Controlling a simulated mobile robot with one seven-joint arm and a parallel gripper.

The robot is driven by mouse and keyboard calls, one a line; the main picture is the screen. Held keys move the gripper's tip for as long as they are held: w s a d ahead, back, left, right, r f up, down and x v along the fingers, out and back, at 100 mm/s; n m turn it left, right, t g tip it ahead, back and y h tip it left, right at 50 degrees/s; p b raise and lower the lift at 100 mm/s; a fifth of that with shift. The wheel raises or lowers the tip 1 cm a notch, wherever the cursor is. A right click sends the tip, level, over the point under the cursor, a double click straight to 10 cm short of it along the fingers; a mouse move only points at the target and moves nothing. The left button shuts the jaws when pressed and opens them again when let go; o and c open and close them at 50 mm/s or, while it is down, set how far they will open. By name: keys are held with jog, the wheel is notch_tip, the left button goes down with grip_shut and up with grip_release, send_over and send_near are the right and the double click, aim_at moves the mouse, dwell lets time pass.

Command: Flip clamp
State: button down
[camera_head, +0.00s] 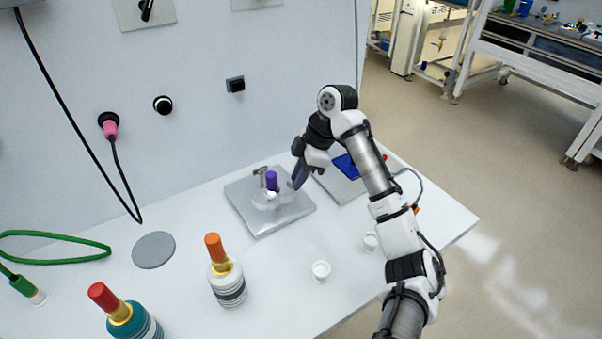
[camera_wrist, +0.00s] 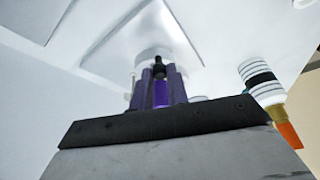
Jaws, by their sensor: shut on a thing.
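The clamp's purple handle (camera_head: 271,180) stands upright on a square metal plate (camera_head: 262,224) at the back of the table. A small grey metal post (camera_head: 260,171) is beside it. My gripper (camera_head: 297,184) comes in from the right, with its dark purple fingers slanting down to the plate. In the wrist view, the two fingers (camera_wrist: 159,78) stand on either side of a brighter purple piece (camera_wrist: 161,95), which looks like the handle, and are shut on it. A black tip shows between them. The exact contact and the clamp's lower parts are hidden.
An orange-topped bottle (camera_head: 228,285) and a red-topped teal bottle (camera_head: 130,318) stand in front. A grey disc (camera_head: 153,250) and small white cup (camera_head: 321,270) lie on the table. A blue item (camera_head: 346,166) sits behind my arm. The wall has knobs and a pink plug (camera_head: 110,128).

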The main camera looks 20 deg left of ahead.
jog(key=n+p, duration=0.1)
jog(key=w+a+n+g+h+p, duration=0.1)
jog(key=n, duration=0.1)
jog(key=a+n+p, duration=0.1)
jog(key=n, duration=0.1)
jog(key=shift+w+a+r, duration=0.1)
jog(key=shift+w+a, duration=0.1)
jog(key=shift+a+n+g+h, duration=0.25)
jog(key=shift+a+n+h, duration=0.25)
jog(key=shift+n, duration=0.65)
jog(key=shift+a+n+g+h, duration=0.25)
jog(key=shift+a+n+h, duration=0.2)
jog(key=shift+n, duration=0.7)
jog(key=c, duration=1.4)
grip_release()
jog(key=shift+a, duration=0.1)
jog(key=shift+w, duration=0.1)
